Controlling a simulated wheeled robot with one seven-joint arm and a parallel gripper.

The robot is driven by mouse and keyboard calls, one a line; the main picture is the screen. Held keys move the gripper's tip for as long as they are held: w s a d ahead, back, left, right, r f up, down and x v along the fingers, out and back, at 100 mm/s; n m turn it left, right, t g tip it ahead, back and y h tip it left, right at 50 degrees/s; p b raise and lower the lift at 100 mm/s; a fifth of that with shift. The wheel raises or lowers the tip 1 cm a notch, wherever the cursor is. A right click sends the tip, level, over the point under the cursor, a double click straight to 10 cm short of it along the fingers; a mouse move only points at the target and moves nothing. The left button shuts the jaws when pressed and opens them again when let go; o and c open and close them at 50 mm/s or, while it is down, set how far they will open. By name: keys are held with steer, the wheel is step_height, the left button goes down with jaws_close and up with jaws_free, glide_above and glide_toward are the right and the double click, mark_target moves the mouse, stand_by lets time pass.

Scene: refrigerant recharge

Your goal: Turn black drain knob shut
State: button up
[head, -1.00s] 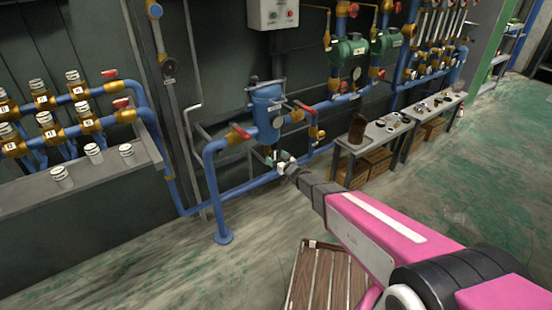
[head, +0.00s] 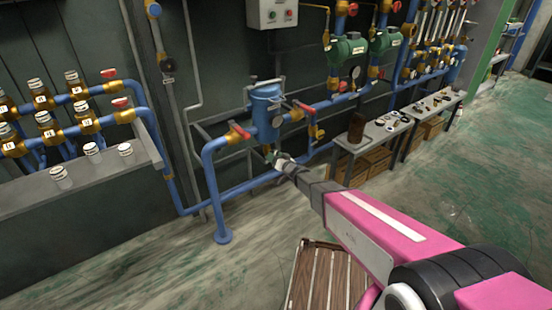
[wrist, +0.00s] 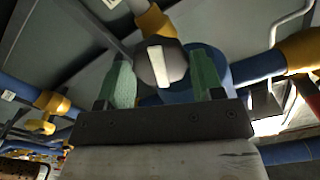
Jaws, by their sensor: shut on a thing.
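The black drain knob (wrist: 152,66) shows in the wrist view as a round dark cap with a white bar across it, nearly upright in the picture. My gripper (wrist: 163,72) has its two green fingers on either side of the knob and is shut on it. In the head view my gripper (head: 271,156) is just below the blue vessel (head: 267,110), and the knob cannot be made out there. The wrist view also shows part of the blue vessel (wrist: 216,66) behind the right finger.
Red-handled valves (head: 240,131) sit on the blue pipes beside the vessel. A grey bench (head: 385,128) with small parts and a brown container (head: 357,128) stands to the right. A slatted wooden crate (head: 325,278) is on the floor below my arm. Floor at right is clear.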

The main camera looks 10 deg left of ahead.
steer(key=shift+d, duration=0.1)
steer(key=m, duration=0.4)
steer(key=shift+s+m, duration=0.1)
steer(key=shift+m, duration=0.2)
steer(key=m, duration=0.4)
steer(key=shift+r, duration=0.1)
steer(key=shift+m, duration=0.3)
